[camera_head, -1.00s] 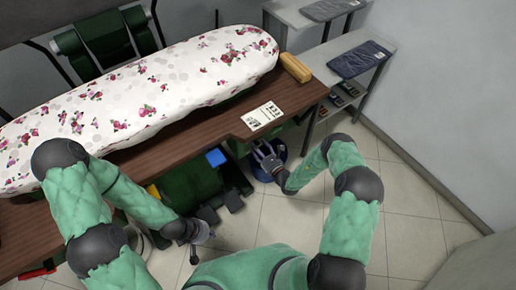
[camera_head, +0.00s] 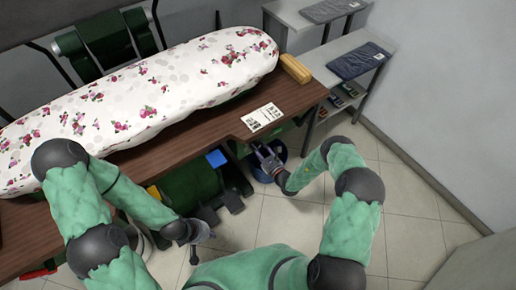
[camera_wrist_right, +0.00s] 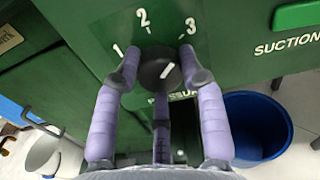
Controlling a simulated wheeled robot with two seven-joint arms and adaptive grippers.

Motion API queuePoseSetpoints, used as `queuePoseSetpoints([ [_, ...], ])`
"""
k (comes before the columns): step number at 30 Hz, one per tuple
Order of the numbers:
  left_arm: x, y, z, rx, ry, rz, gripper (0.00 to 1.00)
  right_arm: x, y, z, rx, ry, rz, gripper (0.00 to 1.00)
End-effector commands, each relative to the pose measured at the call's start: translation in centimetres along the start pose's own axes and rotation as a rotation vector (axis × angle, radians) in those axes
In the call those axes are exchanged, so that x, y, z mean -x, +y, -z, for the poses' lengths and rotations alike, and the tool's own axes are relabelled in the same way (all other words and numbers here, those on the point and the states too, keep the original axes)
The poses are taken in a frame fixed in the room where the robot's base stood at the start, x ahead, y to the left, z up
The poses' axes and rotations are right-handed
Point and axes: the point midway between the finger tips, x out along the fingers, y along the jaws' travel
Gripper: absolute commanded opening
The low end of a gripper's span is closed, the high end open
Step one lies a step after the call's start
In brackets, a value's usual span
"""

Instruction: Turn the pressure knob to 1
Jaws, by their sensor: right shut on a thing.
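The pressure knob (camera_wrist_right: 158,69) is a round black dial on a green panel, with white marks 1, 2 and 3 around it, in the right wrist view. Its white pointer line leans up and right, roughly toward the 3. My right gripper (camera_wrist_right: 160,58) is shut on the knob, with purple fingers at its left and right sides and a third finger below. My right gripper also shows in the head view (camera_head: 266,157), below the table's front edge, where the knob is hidden. My left gripper (camera_head: 207,231) hangs low and away from the panel; its fingers are too small to read.
A blue bin (camera_wrist_right: 256,125) stands on the floor right of the panel. The wooden table (camera_head: 200,140) holds a flowered ironing board (camera_head: 140,100), a paper card (camera_head: 262,117) and a yellow block (camera_head: 295,69).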

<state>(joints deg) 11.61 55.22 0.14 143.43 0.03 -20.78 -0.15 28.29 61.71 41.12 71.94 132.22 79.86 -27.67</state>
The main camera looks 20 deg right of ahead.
Motion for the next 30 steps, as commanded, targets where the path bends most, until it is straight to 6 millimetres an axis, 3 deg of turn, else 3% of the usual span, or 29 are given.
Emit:
queuePoseSetpoints([
  [30, 1.6, 0.6, -0.1, 0.0, 0.0, 0.0, 0.0, 0.2, -0.3, 0.2, 0.959, 0.012, -0.001, 0.08],
])
